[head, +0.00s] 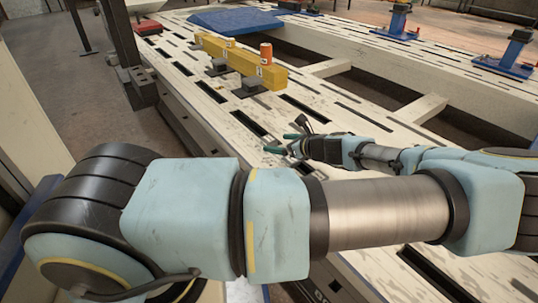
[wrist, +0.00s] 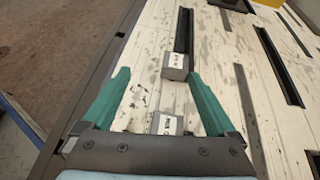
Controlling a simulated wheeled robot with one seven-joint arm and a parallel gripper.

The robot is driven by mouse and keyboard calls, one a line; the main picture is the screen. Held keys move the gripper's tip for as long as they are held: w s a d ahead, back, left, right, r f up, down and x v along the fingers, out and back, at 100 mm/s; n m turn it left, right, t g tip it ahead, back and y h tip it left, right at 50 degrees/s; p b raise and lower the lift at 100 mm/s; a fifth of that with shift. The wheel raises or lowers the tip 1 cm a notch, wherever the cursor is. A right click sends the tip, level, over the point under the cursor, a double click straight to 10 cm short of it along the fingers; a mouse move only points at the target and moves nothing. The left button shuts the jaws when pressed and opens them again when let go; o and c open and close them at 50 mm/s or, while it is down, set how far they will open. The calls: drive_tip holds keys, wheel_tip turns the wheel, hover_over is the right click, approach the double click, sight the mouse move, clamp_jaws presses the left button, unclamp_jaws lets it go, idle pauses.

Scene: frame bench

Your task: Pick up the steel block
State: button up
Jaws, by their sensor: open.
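My gripper (head: 283,143) is open above the pale slotted bench, and its two green fingers (wrist: 158,77) point ahead in the wrist view. Two small grey blocks with white labels show in the wrist view. The farther grey block (wrist: 176,66) is just beyond the fingertips, nearer the right finger, at the end of a dark slot. The nearer grey block (wrist: 166,124) appears between the fingers, close to the palm, its lower part hidden by the gripper body. The labels are too small to read, so I cannot tell which is the steel block. Neither block is clear in the head view.
A dark upright post (head: 122,45) stands at the left edge. Blue stands (head: 515,50) are at the right. Long slots cut the bench top.

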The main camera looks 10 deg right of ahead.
sight(270, 139)
drive_tip(key=shift+d+f+m+t, duration=0.25)
drive_tip(key=shift+d+m+t, duration=0.25)
drive_tip(key=shift+d, duration=0.55)
drive_tip(key=shift+w+d, duration=0.15)
drive_tip(key=shift+d, duration=0.1)
drive_tip(key=shift+m+h, duration=0.3)
drive_tip(key=b+x, duration=0.1)
drive_tip(key=x, duration=0.4)
drive_tip(key=b+x, duration=0.2)
drive_tip(key=x, duration=0.2)
drive_tip(key=shift+a+f, duration=0.1)
drive_tip(key=shift+f, duration=0.05)
drive_tip(key=shift+w+a+f, duration=0.15)
drive_tip(key=shift+w+a, duration=0.05)
drive_tip(key=shift+w, duration=0.25)
clamp_jaws()
